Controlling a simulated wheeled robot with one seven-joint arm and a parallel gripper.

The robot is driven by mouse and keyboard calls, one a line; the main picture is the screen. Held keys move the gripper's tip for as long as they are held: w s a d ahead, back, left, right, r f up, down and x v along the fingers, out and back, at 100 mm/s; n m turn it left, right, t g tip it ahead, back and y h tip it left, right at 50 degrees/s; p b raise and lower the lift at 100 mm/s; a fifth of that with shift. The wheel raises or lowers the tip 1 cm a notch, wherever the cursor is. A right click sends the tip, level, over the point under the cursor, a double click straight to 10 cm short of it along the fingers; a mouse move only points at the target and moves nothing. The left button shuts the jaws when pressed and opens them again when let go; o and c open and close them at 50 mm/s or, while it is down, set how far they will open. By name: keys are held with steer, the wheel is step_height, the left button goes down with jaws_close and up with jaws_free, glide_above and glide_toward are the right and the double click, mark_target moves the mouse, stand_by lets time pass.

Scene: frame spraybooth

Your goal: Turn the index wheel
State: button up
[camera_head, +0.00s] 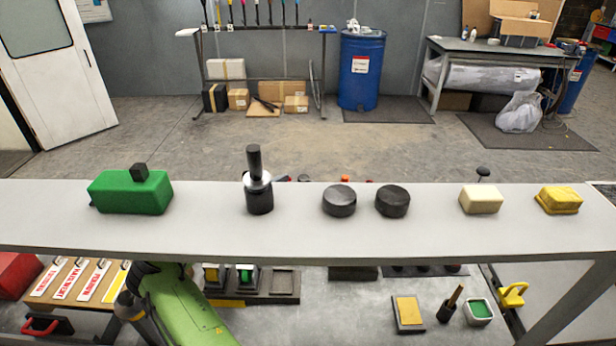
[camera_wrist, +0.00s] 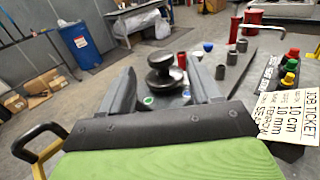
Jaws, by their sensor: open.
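The index wheel (camera_wrist: 165,76), a dark round disc with a black knob on top, shows in the wrist view straight ahead of my gripper. My gripper (camera_wrist: 161,66) is open, with one dark finger to the left of the wheel and the other to its right in the picture. The jaws look empty; I cannot tell whether either finger touches the wheel. The fingers partly cover the surface beneath it. In the head view a pale shelf hides my gripper, and I cannot make out the wheel clearly there.
A pale shelf (camera_head: 400,236) spans the head view, carrying a green block (camera_head: 131,194), black discs and sponges. In the wrist view, red, yellow and green buttons (camera_wrist: 289,78) and a job ticket (camera_wrist: 287,117) are at right. A yellow-and-black handle (camera_wrist: 40,140) is at left.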

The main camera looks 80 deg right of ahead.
mark_target(308, 177)
steer(key=x, duration=0.8)
steer(key=c, duration=1)
steer(key=shift+t+p, duration=0.3)
steer(key=shift+p, duration=0.2)
